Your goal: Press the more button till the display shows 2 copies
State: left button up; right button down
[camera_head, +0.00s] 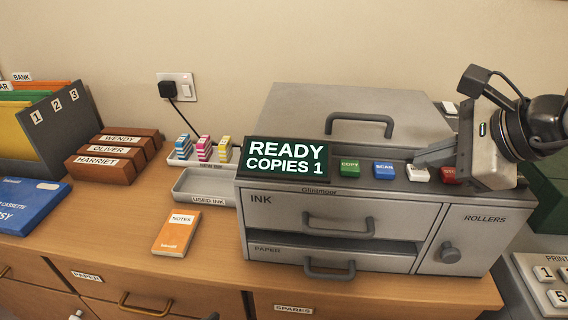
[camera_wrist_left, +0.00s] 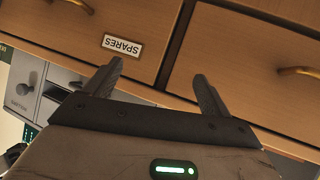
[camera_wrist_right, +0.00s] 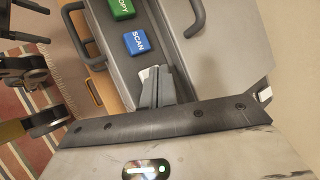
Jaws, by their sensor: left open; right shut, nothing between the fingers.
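The copier's display (camera_head: 286,160) reads READY, COPIES 1. Along the copier's front edge are a green COPY button (camera_head: 350,167), a blue SCAN button (camera_head: 384,170), a white button (camera_head: 417,175) and a red button (camera_head: 450,176) partly hidden by my gripper. The white button's label is not readable. My right gripper (camera_head: 424,157) is shut and empty, its fingertips just above the white button; contact cannot be told. In the right wrist view the fingertips (camera_wrist_right: 156,88) overlap the white button (camera_wrist_right: 148,73). My left gripper (camera_wrist_left: 158,82) is open and empty, before the drawer fronts.
The copier (camera_head: 330,207) has a lid handle (camera_head: 360,120) behind the buttons. Left of it are ink cartridges (camera_head: 204,150), a USED INK tray (camera_head: 207,186) and an orange notes pad (camera_head: 177,232). A keypad (camera_head: 548,280) stands at the lower right.

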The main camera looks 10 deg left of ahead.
aim_at(426, 173)
jog(key=shift+f+b, duration=0.3)
dwell(0.4)
jog(key=shift+r+p, duration=0.5)
jog(key=shift+r, duration=0.4)
jog(key=shift+r, duration=0.1)
notch_tip(426, 173, up, 6)
jog(key=p, duration=0.3)
jog(key=shift+p, duration=0.3)
